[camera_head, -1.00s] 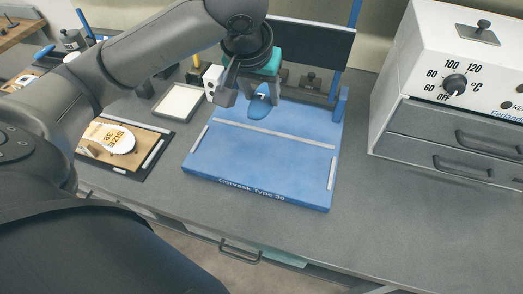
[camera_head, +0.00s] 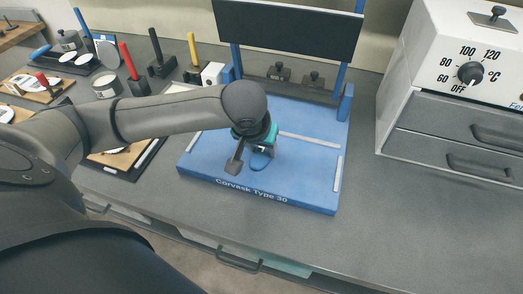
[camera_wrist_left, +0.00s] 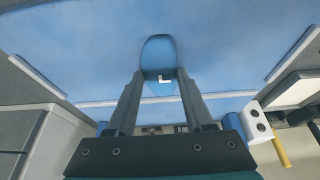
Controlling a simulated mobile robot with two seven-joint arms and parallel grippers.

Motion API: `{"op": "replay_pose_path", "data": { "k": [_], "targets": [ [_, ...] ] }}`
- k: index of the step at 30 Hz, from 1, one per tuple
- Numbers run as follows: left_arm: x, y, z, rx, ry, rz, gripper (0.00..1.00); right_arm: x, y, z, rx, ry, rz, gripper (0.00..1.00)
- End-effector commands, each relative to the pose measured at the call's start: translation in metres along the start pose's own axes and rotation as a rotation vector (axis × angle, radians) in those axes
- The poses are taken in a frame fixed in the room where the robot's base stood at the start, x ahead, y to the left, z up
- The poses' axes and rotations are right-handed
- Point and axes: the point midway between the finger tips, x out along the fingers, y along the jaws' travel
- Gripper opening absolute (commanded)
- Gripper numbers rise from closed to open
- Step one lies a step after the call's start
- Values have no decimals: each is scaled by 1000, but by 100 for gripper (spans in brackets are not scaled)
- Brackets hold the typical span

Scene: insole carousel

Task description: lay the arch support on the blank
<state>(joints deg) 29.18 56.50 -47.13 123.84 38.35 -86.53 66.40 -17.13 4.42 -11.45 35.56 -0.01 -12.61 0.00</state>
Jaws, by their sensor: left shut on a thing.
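The arch support (camera_head: 260,162) is a small blue rounded piece held over the blue Corvask Type 30 board (camera_head: 315,199). My left gripper (camera_head: 262,150) points down and is shut on it. In the left wrist view the arch support (camera_wrist_left: 158,58) sits between the fingertips (camera_wrist_left: 160,82), with a white L-shaped mark on it. I cannot tell whether it touches the board. The white blank on the wooden plate (camera_head: 125,158) at the left is mostly or wholly hidden behind my left arm. My right gripper is out of view.
A black panel (camera_head: 285,30) on blue posts stands behind the board. A white heater box (camera_head: 440,45) with drawers stands at the right. Pots, stamps with coloured handles and a white block (camera_head: 212,74) fill the back left. Grey bench right of the board is clear.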

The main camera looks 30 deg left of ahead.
Motion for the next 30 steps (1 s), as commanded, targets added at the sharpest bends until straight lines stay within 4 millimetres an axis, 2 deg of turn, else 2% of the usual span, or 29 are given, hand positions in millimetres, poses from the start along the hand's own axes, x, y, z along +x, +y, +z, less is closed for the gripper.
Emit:
{"op": "replay_pose_path", "data": {
  "k": [10, 11, 18, 19, 27, 30],
  "targets": [
    [3, 0, 1, 0, 0, 1, 1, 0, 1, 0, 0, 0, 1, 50],
    [3, 0, 1, 0, 0, 1, 53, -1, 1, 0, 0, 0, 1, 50],
    [3, 0, 1, 0, 0, 1, 80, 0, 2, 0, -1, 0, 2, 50],
    [3, 0, 1, 0, 0, 0, 83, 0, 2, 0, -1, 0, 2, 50],
    [2, 0, 0, 0, 1, 1, 83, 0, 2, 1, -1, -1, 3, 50],
    [-7, 0, 0, 0, 1, 2, 83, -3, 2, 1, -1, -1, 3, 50]
  ]
}}
